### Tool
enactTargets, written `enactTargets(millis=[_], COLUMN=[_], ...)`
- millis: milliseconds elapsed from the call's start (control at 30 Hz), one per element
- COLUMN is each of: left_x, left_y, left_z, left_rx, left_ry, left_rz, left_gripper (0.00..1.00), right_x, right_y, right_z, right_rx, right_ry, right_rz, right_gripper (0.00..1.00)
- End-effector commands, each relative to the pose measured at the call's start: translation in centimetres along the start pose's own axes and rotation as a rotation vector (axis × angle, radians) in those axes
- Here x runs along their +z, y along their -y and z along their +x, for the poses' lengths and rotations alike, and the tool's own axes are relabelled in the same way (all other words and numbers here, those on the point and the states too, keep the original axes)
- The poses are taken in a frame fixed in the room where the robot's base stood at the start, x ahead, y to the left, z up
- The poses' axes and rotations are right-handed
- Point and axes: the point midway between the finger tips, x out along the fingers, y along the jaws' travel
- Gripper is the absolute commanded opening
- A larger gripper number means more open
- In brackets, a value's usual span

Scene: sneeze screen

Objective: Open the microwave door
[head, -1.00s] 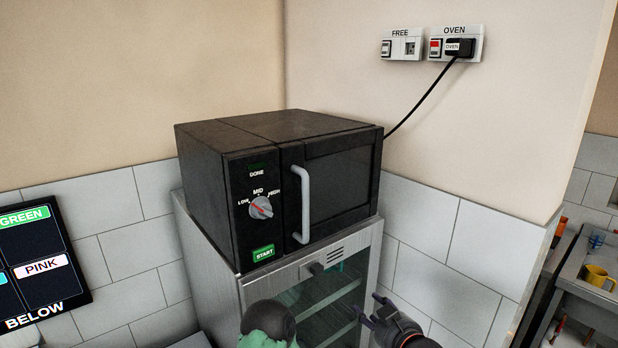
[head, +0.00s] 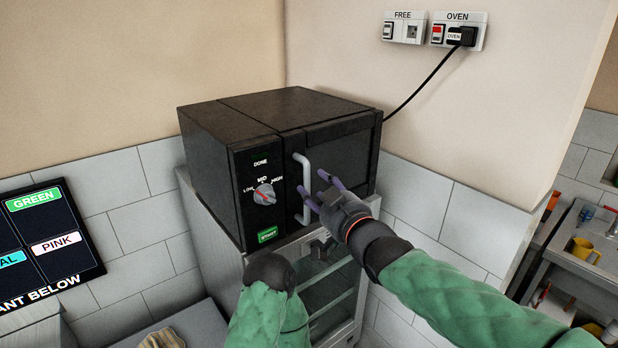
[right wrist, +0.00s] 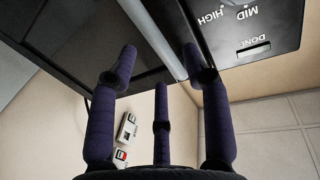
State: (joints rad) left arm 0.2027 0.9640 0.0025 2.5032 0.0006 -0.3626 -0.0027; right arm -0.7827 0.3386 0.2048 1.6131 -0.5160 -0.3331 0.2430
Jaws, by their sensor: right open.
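The black microwave (head: 215,160) stands on a grey metal cabinet, and its door (head: 345,150) is closed. The pale vertical door handle (head: 304,170) is at the left edge of the door. My right gripper (head: 314,188) is open and empty, with its fingers just right of the handle and pointing towards it. In the right wrist view the handle (right wrist: 163,42) runs between the tips of the open purple fingers (right wrist: 160,62); contact cannot be told.
The control panel with a dial (head: 264,194) and a green start button (head: 267,236) is left of the handle. The glass-fronted cabinet (head: 325,285) is below. A wall socket (head: 458,32) and sink with a yellow mug (head: 585,250) are to the right.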

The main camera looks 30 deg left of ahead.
Motion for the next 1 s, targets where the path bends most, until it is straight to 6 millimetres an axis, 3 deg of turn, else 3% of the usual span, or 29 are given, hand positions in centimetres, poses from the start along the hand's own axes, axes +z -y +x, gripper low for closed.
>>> enactTargets(millis=[300, 767, 933, 1000], left_x=[0.0, 0.0, 0.0, 0.0], left_y=[-0.3, -0.3, -0.3, -0.3], left_z=[-0.9, -1.0, -1.0, -1.0], left_rx=[0.0, 0.0, 0.0, 0.0], left_ry=[0.0, 0.0, 0.0, 0.0], left_rz=[0.0, 0.0, 0.0, 0.0], left_gripper=[0.4, 0.4, 0.4, 0.4], right_x=[-0.1, 0.0, 0.0, 0.0], right_y=[0.0, 0.0, 0.0, 0.0], right_z=[3.7, 4.5, 4.5, 4.5], right_rx=[0.0, 0.0, 0.0, 0.0], right_ry=[0.0, -0.001, -0.001, -0.001], right_rz=[0.0, 0.0, 0.0, 0.0], right_gripper=[0.48, 0.48, 0.03, 0.0])
